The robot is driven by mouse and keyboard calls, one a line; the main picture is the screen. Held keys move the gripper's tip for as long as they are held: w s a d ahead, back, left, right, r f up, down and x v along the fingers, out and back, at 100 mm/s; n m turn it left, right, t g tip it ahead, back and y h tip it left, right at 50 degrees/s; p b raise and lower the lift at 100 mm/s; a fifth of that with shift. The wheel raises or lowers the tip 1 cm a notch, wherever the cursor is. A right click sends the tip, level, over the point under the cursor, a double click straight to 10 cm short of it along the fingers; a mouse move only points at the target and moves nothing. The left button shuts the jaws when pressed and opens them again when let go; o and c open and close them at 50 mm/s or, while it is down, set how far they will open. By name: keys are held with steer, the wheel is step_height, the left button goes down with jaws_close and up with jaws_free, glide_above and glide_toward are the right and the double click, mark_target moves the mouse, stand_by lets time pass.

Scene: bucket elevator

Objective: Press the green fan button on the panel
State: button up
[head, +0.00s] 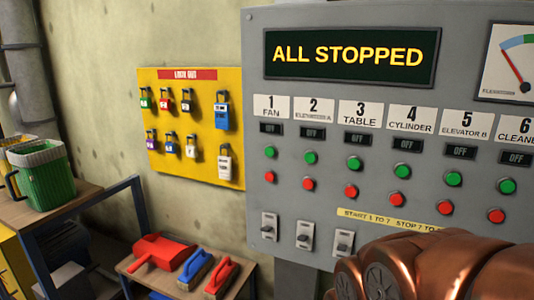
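The grey control panel (258,90) fills the right of the head view. Its display (348,56) reads ALL STOPPED. The green fan button (270,152) is under the label 1 FAN (271,106) and a small window (270,129) reading OFF. A red button (269,179) sits below it. More green and red buttons run to the right in numbered columns. A copper-coloured part of my arm crosses the bottom right, in front of the panel's lower edge. My gripper's fingertips do not show, and nothing visible touches the fan button.
A yellow lockout board (193,124) with several padlocks hangs on the wall left of the panel. A low bench (130,267) below it holds a red dustpan (158,251) and brushes. A green bucket (40,178) stands on a table at the left. Switches (269,227) line the panel's lower left.

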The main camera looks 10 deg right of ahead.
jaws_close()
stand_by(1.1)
